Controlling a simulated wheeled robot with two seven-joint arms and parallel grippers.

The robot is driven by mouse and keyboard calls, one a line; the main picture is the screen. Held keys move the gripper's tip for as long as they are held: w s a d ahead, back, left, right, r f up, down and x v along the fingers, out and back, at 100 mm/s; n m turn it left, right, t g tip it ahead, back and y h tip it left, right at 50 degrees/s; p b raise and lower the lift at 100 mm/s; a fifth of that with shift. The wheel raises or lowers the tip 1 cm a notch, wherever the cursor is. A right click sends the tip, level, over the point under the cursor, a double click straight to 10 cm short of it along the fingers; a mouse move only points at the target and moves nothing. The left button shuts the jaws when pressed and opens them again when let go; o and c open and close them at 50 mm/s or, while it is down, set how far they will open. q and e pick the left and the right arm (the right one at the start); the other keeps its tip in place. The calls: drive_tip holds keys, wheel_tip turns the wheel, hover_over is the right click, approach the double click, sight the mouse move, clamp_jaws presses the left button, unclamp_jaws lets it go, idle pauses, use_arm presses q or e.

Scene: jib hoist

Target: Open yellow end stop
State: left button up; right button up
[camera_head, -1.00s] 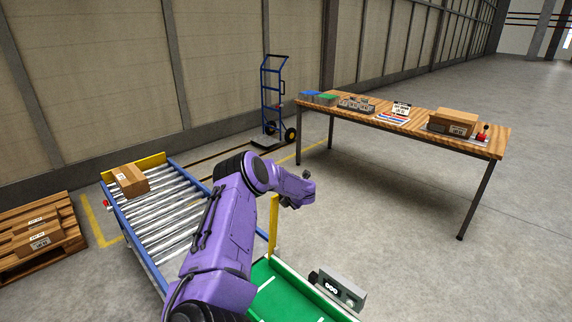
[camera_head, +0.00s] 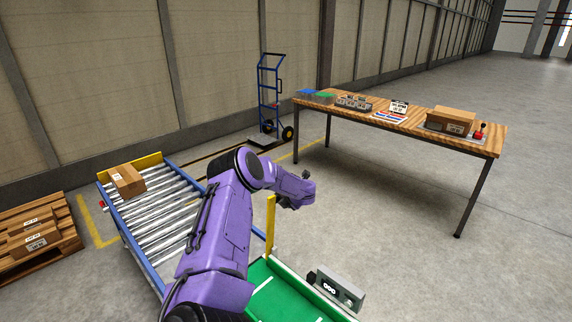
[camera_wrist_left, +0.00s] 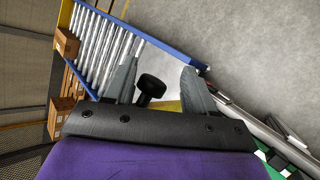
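An upright yellow bar (camera_head: 270,224) stands at the near end of the roller conveyor, beside the green strip. A yellow plate (camera_head: 146,162) crosses the conveyor's far end. In the left wrist view, my left gripper (camera_wrist_left: 159,72) is open, with its two grey fingers apart. A round black knob (camera_wrist_left: 150,87) shows between the fingers, with no clear contact. A yellow piece (camera_wrist_left: 166,106) shows behind it, partly hidden by the gripper body. In the head view my purple left arm covers part of the conveyor, and the fingers cannot be made out. My right gripper is not in view.
The roller conveyor (camera_head: 158,212) carries a cardboard box (camera_head: 127,181) at its far end. A grey control box (camera_head: 336,289) stands beside the green strip (camera_head: 282,298). A wooden table (camera_head: 390,122), a blue hand truck (camera_head: 270,95) and a pallet (camera_head: 40,255) stand farther off.

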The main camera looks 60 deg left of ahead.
use_arm(q)
drive_tip(key=v, duration=0.8)
drive_tip(key=shift+s+d+r, duration=0.25)
drive_tip(key=shift+r, duration=0.05)
drive_tip(key=w+d+f+m+t+h, duration=0.1)
drive_tip(key=d+f+m+t, duration=0.25)
drive_tip(key=d+m, duration=0.75)
drive_tip(key=w+d+f+m+t, duration=0.2)
drive_tip(key=d+f+m+t, duration=0.15)
drive_tip(key=d+m, duration=0.8)
drive_tip(key=s+d+f+m+g+h, duration=0.1)
drive_tip(key=s+d+f+m+h, duration=0.2)
drive_tip(key=s+d+f+m, duration=0.65)
drive_tip(key=s+d+f+m+g+h, duration=0.1)
drive_tip(key=s+d+f, duration=0.2)
drive_tip(key=s, duration=0.4)
drive_tip(key=s+d+f+m+g+h, duration=0.1)
drive_tip(key=s+d+f+g, duration=0.1)
drive_tip(key=s+d, duration=0.3)
drive_tip(key=s+f, duration=0.1)
drive_tip(key=s, duration=0.2)
drive_tip(key=shift+d+m, duration=0.25)
drive_tip(key=shift+m, duration=0.15)
